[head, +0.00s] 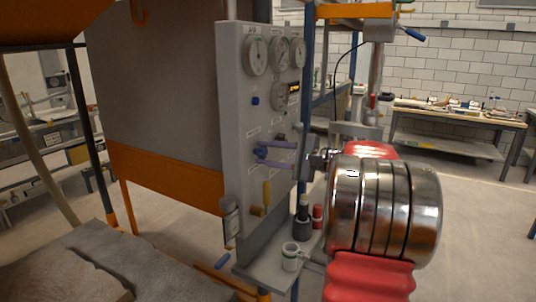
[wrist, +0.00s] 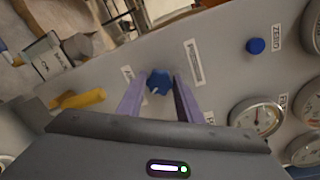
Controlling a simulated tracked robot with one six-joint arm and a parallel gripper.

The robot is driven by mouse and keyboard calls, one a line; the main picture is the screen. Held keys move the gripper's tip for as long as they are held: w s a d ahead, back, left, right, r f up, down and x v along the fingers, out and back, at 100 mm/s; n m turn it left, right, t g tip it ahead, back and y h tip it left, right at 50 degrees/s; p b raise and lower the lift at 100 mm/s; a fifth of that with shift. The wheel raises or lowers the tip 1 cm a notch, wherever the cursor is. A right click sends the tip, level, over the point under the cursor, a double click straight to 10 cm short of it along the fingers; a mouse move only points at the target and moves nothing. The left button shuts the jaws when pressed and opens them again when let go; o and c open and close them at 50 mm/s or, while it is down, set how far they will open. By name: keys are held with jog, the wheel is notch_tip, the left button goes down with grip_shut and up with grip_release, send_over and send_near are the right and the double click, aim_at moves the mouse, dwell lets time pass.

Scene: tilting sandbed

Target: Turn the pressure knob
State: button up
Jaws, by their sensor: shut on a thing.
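A blue lobed knob (wrist: 159,82) with a pale pointer mark sits on the grey control panel (head: 236,60). My gripper (wrist: 160,86) has its two purple fingers on either side of this knob, shut on it. In the head view, the purple fingers of my gripper (head: 264,150) reach the panel's face and mostly hide the knob. A smaller blue knob (wrist: 256,46) sits apart, beside a label; it also shows in the head view (head: 255,100) below the gauges.
A yellow lever (head: 266,192) is below the gripper. A shelf (head: 262,272) under the panel holds a white mug (head: 290,257) and a dark bottle (head: 302,222). An orange-framed tank (head: 165,176) stands left.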

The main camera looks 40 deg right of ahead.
jog(key=shift+d+f, duration=0.15)
jog(key=shift+f, duration=0.1)
jog(key=o, duration=0.8)
jog(key=shift+o, duration=1.2)
jog(key=shift+r, duration=0.15)
jog(key=f+v, duration=0.1)
jog(key=v, duration=1.2)
jog(key=shift+s+r, duration=0.35)
jog(key=shift+r, duration=0.1)
jog(key=shift+d, duration=0.1)
